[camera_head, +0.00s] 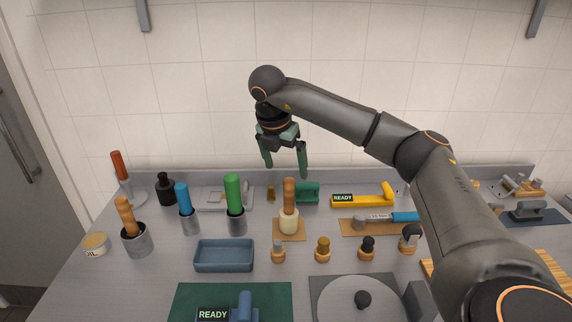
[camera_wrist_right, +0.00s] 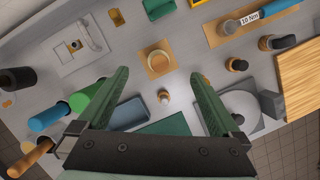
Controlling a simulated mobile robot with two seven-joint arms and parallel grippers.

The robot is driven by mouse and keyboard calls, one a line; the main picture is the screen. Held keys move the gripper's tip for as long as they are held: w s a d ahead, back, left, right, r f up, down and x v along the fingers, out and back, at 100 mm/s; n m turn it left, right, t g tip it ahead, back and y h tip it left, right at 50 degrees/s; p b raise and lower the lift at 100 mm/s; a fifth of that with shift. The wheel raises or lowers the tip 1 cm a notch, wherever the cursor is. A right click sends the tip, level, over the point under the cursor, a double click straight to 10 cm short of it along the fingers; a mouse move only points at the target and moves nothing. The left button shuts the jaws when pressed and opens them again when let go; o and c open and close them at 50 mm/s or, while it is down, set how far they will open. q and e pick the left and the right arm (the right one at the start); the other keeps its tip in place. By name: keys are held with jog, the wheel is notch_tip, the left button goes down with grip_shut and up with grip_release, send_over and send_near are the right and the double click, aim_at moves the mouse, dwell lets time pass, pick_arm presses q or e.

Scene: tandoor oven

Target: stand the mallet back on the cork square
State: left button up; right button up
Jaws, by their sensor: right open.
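The mallet (camera_head: 289,217) has an orange-brown wooden handle and a cream head. It stands upright, head down and handle up, on the cork square (camera_head: 277,235) in the middle of the counter. In the right wrist view the mallet (camera_wrist_right: 158,62) appears from above as round shapes on the cork square (camera_wrist_right: 148,47). My right gripper (camera_head: 285,171) is open and empty, fingers pointing down, above the mallet's handle in the head view. The right wrist view shows the gripper's fingers (camera_wrist_right: 159,76) apart with nothing between them. My left gripper is out of view.
Green-handled (camera_head: 235,200) and blue-handled (camera_head: 184,203) tools stand in cups left of the mallet. A blue tray (camera_head: 224,268) and several small knobs (camera_head: 323,250) lie in front. A torque wrench (camera_head: 385,219) lies at right, and a green holder (camera_head: 307,190) sits behind.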

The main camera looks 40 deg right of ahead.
jog(key=shift+p+v, duration=0.85)
jog(key=shift+v, duration=0.6)
